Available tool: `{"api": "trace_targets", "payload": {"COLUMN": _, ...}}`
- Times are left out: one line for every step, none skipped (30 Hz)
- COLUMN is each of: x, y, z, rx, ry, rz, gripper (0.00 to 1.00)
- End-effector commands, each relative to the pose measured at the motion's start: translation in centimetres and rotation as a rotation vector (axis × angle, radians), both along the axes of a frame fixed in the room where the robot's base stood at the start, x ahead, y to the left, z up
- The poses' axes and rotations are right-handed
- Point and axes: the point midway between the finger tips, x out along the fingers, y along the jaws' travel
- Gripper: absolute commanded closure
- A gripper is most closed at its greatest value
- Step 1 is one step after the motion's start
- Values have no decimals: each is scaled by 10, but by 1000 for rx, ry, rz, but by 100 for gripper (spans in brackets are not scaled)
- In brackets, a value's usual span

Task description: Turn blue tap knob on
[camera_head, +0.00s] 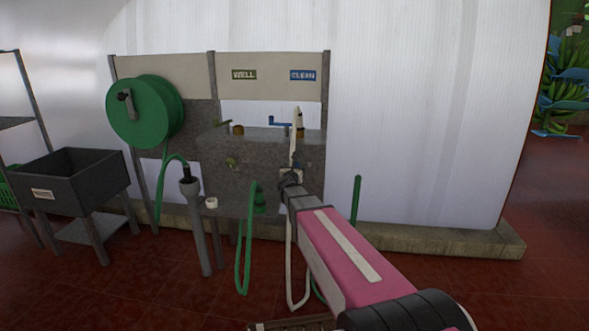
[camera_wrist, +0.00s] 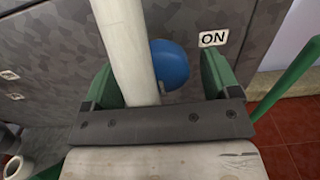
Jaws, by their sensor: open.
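In the wrist view, the round blue tap knob (camera_wrist: 170,65) sits on the grey panel beside a white ON label (camera_wrist: 213,38). My gripper (camera_wrist: 160,82) is open, its two green fingers on either side of the knob in the picture. A thick white pipe (camera_wrist: 124,40) runs between the fingers too and covers the knob's left part. I cannot tell whether anything touches. In the head view, my gripper (camera_head: 291,180) is at the grey sink unit's front, below the CLEAN sign (camera_head: 302,75); the knob is hidden there.
The white pipe (camera_head: 295,138) stands upright at my gripper in the head view. A green post (camera_head: 356,205) stands to the right.

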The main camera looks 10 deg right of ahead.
Motion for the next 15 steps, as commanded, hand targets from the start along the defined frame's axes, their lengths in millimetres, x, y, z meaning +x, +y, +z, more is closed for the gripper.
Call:
{"api": "trace_targets", "payload": {"x": 8, "y": -2, "z": -1, "rx": 0, "ry": 0, "rz": 0, "gripper": 18}}
{"api": "trace_targets", "payload": {"x": 9, "y": -2, "z": -1, "rx": 0, "ry": 0, "rz": 0, "gripper": 18}}
{"api": "trace_targets", "payload": {"x": 11, "y": -3, "z": 0, "rx": 0, "ry": 0, "rz": 1, "gripper": 18}}
{"api": "trace_targets", "payload": {"x": 12, "y": -4, "z": 0, "rx": -1, "ry": 0, "rz": 1, "gripper": 18}}
{"api": "trace_targets", "payload": {"x": 12, "y": -4, "z": 0, "rx": -1, "ry": 1, "rz": 1, "gripper": 18}}
{"api": "trace_targets", "payload": {"x": 13, "y": -4, "z": 0, "rx": -1, "ry": 1, "rz": 1, "gripper": 18}}
{"api": "trace_targets", "payload": {"x": 13, "y": -4, "z": 0, "rx": -1, "ry": 1, "rz": 1, "gripper": 18}}
{"api": "trace_targets", "payload": {"x": 12, "y": -4, "z": 0, "rx": -1, "ry": 1, "rz": 1, "gripper": 18}}
{"api": "trace_targets", "payload": {"x": 12, "y": -4, "z": 0, "rx": -1, "ry": 1, "rz": 1, "gripper": 18}}
{"api": "trace_targets", "payload": {"x": 12, "y": -4, "z": 0, "rx": -1, "ry": 1, "rz": 1, "gripper": 18}}
{"api": "trace_targets", "payload": {"x": 12, "y": -4, "z": 0, "rx": -1, "ry": 1, "rz": 1, "gripper": 18}}
{"api": "trace_targets", "payload": {"x": 12, "y": -4, "z": 0, "rx": -1, "ry": 0, "rz": 1, "gripper": 21}}
{"api": "trace_targets", "payload": {"x": 12, "y": -4, "z": 0, "rx": -1, "ry": 0, "rz": 1, "gripper": 31}}
{"api": "trace_targets", "payload": {"x": 12, "y": -4, "z": 0, "rx": -1, "ry": 0, "rz": 1, "gripper": 41}}
{"api": "trace_targets", "payload": {"x": 12, "y": -4, "z": 0, "rx": -1, "ry": 0, "rz": 1, "gripper": 54}}
